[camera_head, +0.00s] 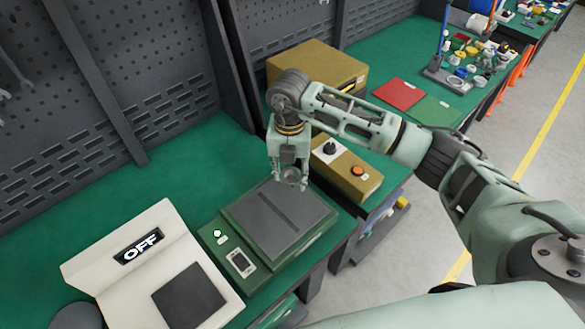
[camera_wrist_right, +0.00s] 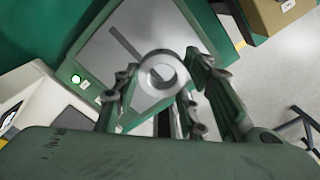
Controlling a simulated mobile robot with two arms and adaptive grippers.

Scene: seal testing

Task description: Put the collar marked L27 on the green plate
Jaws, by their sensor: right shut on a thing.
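My right gripper (camera_head: 290,172) is shut on a grey metal ring-shaped collar (camera_wrist_right: 148,84) and holds it above the grey top of a green bench device. In the wrist view the collar sits between the fingers (camera_wrist_right: 160,88), with its hole showing. No marking can be read on it. In the head view the collar is small and partly hidden by the fingers. The flat green plate (camera_head: 434,111) lies on the far part of the green bench, beside a red plate (camera_head: 398,95), and looks bare. My left gripper is not in view.
The green device (camera_head: 233,250) with a grey top (camera_head: 275,222) is below the gripper. A white device reading OFF (camera_head: 150,262) is at lower left. A tan box (camera_head: 318,68) and a tan control box (camera_head: 347,172) flank my arm. Several small parts (camera_head: 468,62) stand beyond the plates.

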